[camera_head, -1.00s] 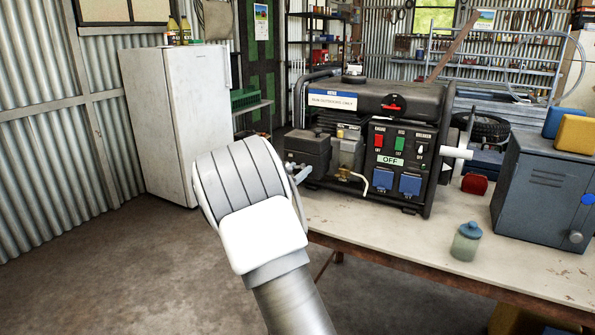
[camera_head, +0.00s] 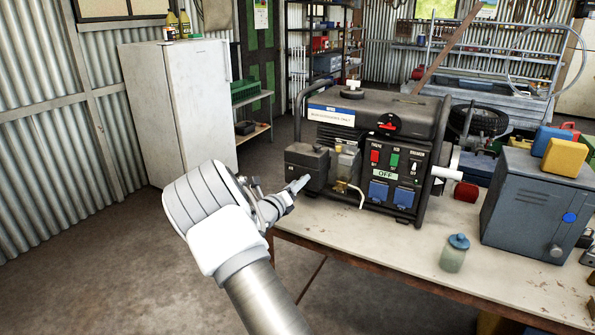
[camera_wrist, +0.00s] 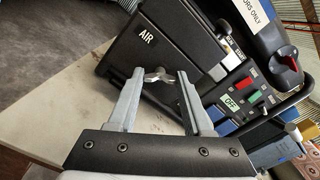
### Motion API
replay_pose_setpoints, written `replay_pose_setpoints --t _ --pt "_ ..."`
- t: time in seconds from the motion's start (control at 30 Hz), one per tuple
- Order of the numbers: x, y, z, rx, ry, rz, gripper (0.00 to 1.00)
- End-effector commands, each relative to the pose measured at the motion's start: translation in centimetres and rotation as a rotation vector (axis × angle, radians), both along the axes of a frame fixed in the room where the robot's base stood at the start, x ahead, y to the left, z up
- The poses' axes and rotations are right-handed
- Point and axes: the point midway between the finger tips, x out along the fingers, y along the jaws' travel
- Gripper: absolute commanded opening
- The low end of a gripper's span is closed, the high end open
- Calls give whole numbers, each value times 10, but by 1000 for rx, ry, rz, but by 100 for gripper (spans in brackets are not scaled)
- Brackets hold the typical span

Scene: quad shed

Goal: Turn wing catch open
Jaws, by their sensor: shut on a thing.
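The wing catch (camera_wrist: 158,75) is a small metal two-winged piece on the black air box, marked AIR (camera_wrist: 165,50), in the wrist view. The air box (camera_head: 307,166) is at the left end of the generator (camera_head: 375,150) in the head view. My gripper (camera_wrist: 160,78) has its two grey fingers on either side of the catch, shut on its wings. In the head view my gripper (camera_head: 301,183) reaches the air box's left front; the catch is too small to make out there. The air box cover looks closed against the generator.
The generator stands on a pale workbench (camera_head: 345,235). A lidded jar (camera_head: 454,256) and a grey-blue metal cabinet (camera_head: 530,210) stand to its right. The generator's panel reads OFF (camera_head: 385,174). A white fridge (camera_head: 180,115) is at the back left, with open floor in front.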

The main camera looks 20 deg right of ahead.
Motion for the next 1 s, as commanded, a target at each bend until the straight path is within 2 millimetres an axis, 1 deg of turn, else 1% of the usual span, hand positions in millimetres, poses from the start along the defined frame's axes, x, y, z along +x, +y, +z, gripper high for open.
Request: replay_pose_setpoints --t 0.03,0.6,0.8,1.0 --pt "0 0 6 -28 39 0 0" --pt "-1 0 4 -357 460 0 0" --pt "-1 0 2 -453 583 0 0" --pt "-1 0 1 -522 671 -1 0"
